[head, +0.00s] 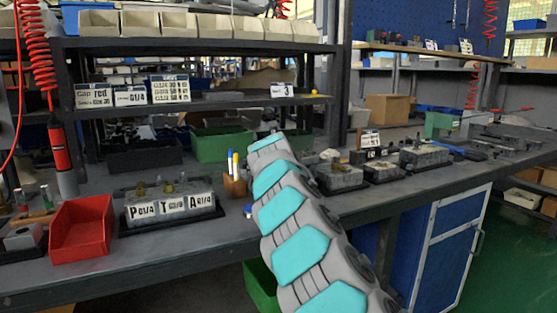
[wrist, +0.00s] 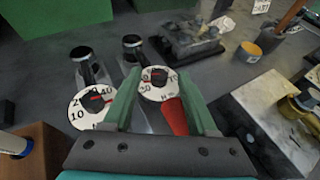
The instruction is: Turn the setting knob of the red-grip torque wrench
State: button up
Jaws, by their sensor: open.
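In the wrist view, two round white dials with black knobs and red pointers lie on the grey bench. A red grip (wrist: 175,116) shows just below the right dial (wrist: 158,86), which I take as the red-grip torque wrench. Its black setting knob (wrist: 158,76) sits between the tips of my gripper (wrist: 160,72), whose green fingers are open on either side. I cannot tell whether they touch the dial. The left dial (wrist: 90,110) lies outside the left finger; its grip is not clear. In the head view, my arm hides my gripper and both dials.
A wooden block (wrist: 40,150) is at lower left and a pale plate (wrist: 268,110) at right. In the head view, a red bin (head: 82,228) and a labelled valve block (head: 170,205) stand on the bench.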

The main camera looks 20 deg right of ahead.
jog(key=shift+s+a, duration=0.1)
jog(key=shift+s, duration=0.05)
jog(key=b+v, duration=0.1)
jog(key=v, duration=0.6)
jog(key=shift+s+b, duration=0.15)
jog(key=shift+b, duration=0.25)
jog(key=shift+a+r, duration=0.15)
jog(key=shift+r, duration=0.05)
